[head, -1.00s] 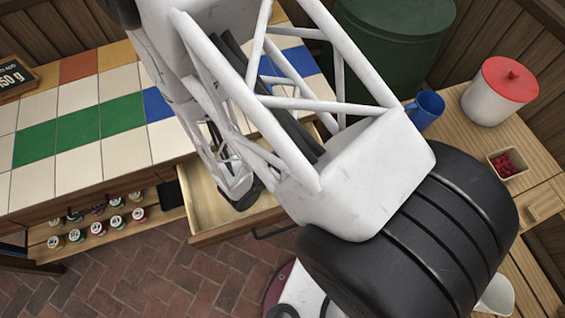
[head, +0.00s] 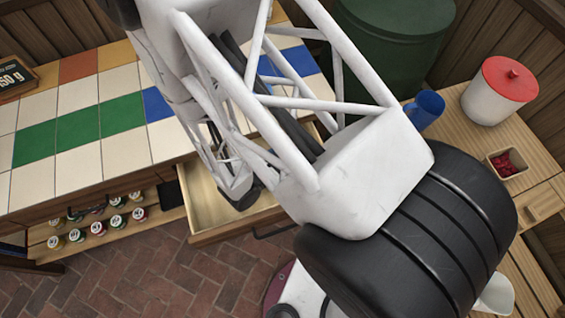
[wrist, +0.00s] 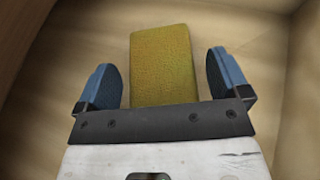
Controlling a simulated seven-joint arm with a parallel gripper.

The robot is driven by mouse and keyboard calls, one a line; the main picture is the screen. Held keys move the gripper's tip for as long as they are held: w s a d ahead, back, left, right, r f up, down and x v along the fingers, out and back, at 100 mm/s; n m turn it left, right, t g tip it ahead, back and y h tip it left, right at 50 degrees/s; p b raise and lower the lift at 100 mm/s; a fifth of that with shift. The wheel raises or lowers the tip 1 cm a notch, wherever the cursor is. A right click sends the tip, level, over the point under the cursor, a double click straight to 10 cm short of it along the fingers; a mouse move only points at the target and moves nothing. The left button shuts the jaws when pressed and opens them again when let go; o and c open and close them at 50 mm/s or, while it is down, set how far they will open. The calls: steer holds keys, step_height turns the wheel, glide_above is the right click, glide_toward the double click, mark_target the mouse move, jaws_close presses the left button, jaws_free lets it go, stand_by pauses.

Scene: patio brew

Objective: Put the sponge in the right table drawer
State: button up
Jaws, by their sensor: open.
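The sponge (wrist: 161,62) is a yellow-green block. In the wrist view it lies on the wooden floor inside the drawer, between the fingers of my gripper (wrist: 163,80). The two blue-padded fingers stand apart, with a gap on each side of the sponge. The drawer (head: 206,212) under the tiled table is pulled open. In the head view my arm covers part of the drawer, and the sponge is hidden there. The drawer's walls also show around the gripper in the wrist view (wrist: 300,90).
The tiled table top (head: 80,168) is mostly bare. Several small jars (head: 98,228) stand on a shelf left of the drawer. A blue mug (head: 428,108), a red-lidded canister (head: 497,95) and a bowl of red pieces (head: 508,163) stand on the right-hand counter.

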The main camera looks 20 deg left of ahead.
steer(key=shift+s, duration=0.1)
steer(key=shift+v, duration=5.95)
steer(key=shift+d+r, duration=0.1)
steer(key=shift+r, duration=0.05)
steer(key=w+d+r+m+g+h, duration=0.1)
steer(key=w+d+r+m+g, duration=0.4)
steer(key=w+d+r+m, duration=0.4)
steer(key=w+d+r+m+g+h, duration=0.1)
steer(key=w+d+r+m+g, duration=0.55)
steer(key=d+r, duration=0.5)
steer(key=s+d+r+m+y, duration=0.3)
steer(key=s+d+r+m, duration=0.1)
steer(key=d+r+m, duration=0.4)
steer(key=s+d+r+m+t+y, duration=0.1)
steer(key=s+d+r+m+y, duration=0.3)
steer(key=d+r+m, duration=0.4)
steer(key=d+r, duration=0.4)
steer(key=r, duration=0.1)
steer(key=shift+d+r, duration=0.2)
steer(key=shift+d, duration=0.1)
